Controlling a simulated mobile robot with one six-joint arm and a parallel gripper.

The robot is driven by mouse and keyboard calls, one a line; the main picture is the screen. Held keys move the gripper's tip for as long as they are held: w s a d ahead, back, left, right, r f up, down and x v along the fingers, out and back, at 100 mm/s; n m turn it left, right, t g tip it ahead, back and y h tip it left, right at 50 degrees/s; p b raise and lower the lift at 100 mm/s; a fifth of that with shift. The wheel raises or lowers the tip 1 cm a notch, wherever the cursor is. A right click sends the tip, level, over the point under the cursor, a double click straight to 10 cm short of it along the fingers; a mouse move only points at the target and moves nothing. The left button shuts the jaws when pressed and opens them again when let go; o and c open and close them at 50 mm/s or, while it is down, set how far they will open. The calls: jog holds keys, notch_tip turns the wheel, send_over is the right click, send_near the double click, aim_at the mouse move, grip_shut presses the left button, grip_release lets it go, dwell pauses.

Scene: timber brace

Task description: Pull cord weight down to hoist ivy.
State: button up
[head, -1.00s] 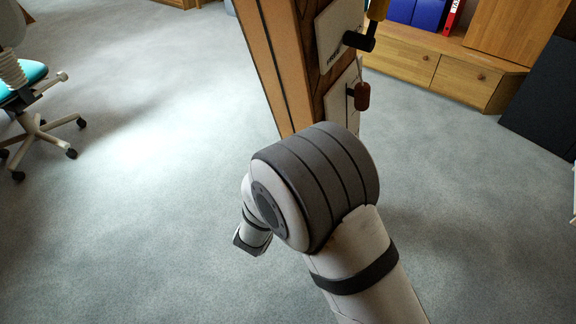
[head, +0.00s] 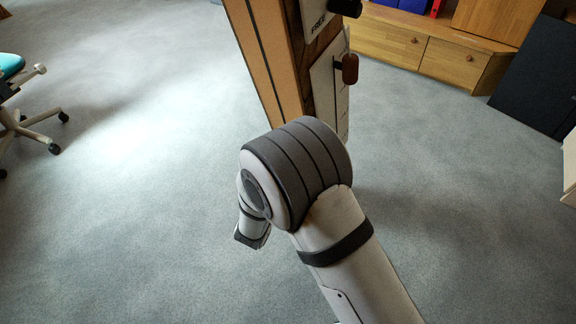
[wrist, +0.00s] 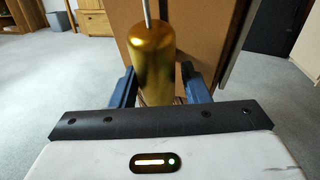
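The cord weight (wrist: 152,58) is a gold-coloured cylinder in the wrist view, hanging on a pale cord (wrist: 148,10) that leaves its top. My gripper (wrist: 160,92) has its two blue fingers on either side of the weight's lower part, with no clear gap, so it appears shut on it. The weight's lower end is hidden behind the gripper body. In the head view my arm hides the weight and the fingers. The ivy is not in view.
A wooden post (head: 268,60) with white panels stands just beyond my arm; a red-brown handle (head: 350,69) juts from it. A low wooden cabinet (head: 385,43) is behind, an office chair (head: 35,130) at left, and a dark panel (head: 540,80) at right. The carpet between is clear.

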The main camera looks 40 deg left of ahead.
jog(key=shift+o, duration=1)
jog(key=shift+a+r, duration=0.1)
jog(key=shift+r, duration=0.1)
jog(key=shift+s, duration=0.2)
jog(key=p+v, duration=0.2)
jog(key=v, duration=0.5)
jog(key=shift+s+d+p, duration=0.2)
jog(key=shift+p, duration=0.1)
